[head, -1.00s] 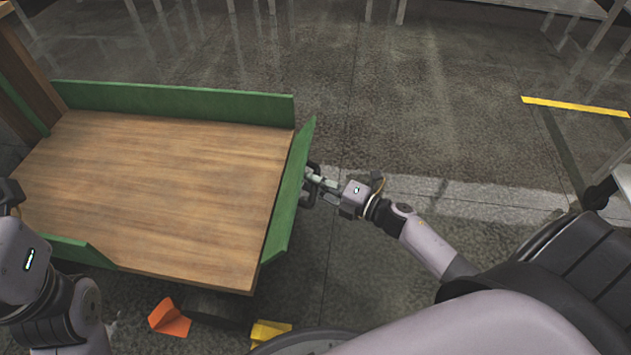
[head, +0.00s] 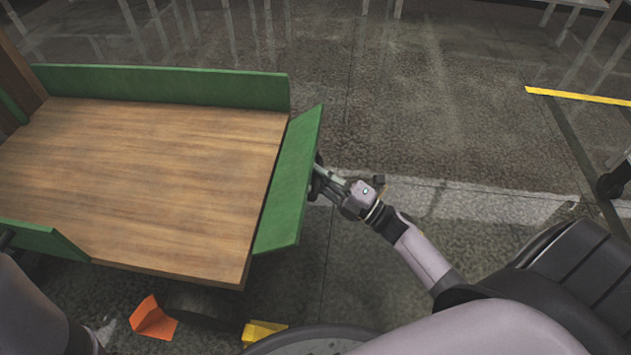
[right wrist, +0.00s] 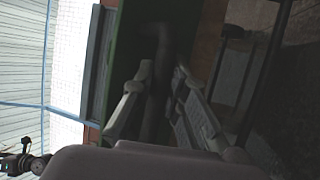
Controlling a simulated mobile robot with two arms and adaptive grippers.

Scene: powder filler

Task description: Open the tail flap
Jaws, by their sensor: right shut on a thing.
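The tail flap (head: 290,180) is the green panel on the right end of the wooden cart bed (head: 150,170). It leans outward from the bed, with its inner face showing in the head view. My right gripper (head: 317,180) is at the flap's outer side, its fingertips partly hidden by it. In the right wrist view, my right gripper's fingers (right wrist: 163,75) are shut around a dark bar-like handle (right wrist: 155,110) on the green flap (right wrist: 130,45). My left arm shows at the lower left of the head view; its gripper cannot be made out.
Green side walls stand along the bed's far edge (head: 170,85) and near edge (head: 40,240). An orange wedge (head: 152,320) and a yellow wedge (head: 263,331) lie on the floor by the wheel.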

